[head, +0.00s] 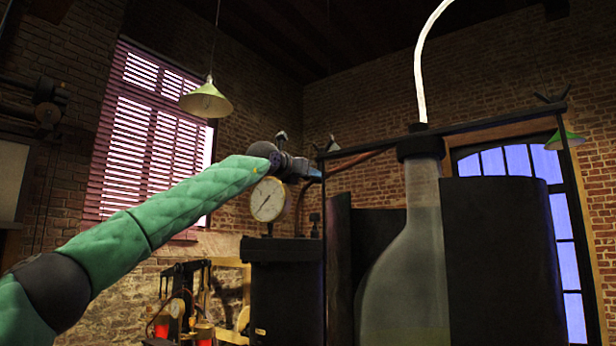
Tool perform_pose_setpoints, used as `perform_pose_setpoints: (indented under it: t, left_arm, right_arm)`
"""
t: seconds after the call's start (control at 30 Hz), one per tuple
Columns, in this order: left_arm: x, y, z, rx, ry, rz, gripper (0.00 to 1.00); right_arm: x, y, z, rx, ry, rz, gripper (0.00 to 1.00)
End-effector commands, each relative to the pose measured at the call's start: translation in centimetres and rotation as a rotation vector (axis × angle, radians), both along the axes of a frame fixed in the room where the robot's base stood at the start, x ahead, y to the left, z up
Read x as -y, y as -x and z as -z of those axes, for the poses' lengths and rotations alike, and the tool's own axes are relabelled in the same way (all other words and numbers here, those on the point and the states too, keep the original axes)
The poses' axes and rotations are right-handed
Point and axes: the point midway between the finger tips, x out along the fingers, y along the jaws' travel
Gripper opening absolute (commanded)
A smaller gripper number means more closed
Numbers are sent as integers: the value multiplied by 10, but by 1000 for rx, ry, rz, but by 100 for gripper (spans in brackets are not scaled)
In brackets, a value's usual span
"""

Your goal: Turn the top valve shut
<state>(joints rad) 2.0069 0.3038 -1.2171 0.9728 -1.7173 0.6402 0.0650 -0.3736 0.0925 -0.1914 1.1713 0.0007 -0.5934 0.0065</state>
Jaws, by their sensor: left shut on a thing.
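My left arm, in a green padded sleeve, reaches in from the left in the head view. Its dark gripper (308,171) is at the top of the gauge assembly, shut on what appears to be the top valve. The gripper mostly hides that valve, so its handle angle cannot be told. A round white pressure gauge (268,200) stands just below the gripper. A reddish-brown pipe (358,160) runs right from the gripper area towards the bottle's neck. My right gripper is not in view.
A large glass bottle (405,285) stands between dark curved panels (503,260) under a dark frame bar (480,132). A dark tank (285,290) is below the gauge. A pale tube (420,60) rises from the bottle. A green lamp (206,103) hangs at upper left.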

Motion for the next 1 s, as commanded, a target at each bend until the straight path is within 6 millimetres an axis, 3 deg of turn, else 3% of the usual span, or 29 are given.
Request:
perform_pose_setpoints:
  t: [0.5, 1.0]
  left_arm:
    - [0, 0, 0, 274, -379, 0, 15]
    - [0, -1, 0, 554, -764, 1, 15]
  right_arm:
    - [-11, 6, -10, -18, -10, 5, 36]
    - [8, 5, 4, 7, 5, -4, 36]
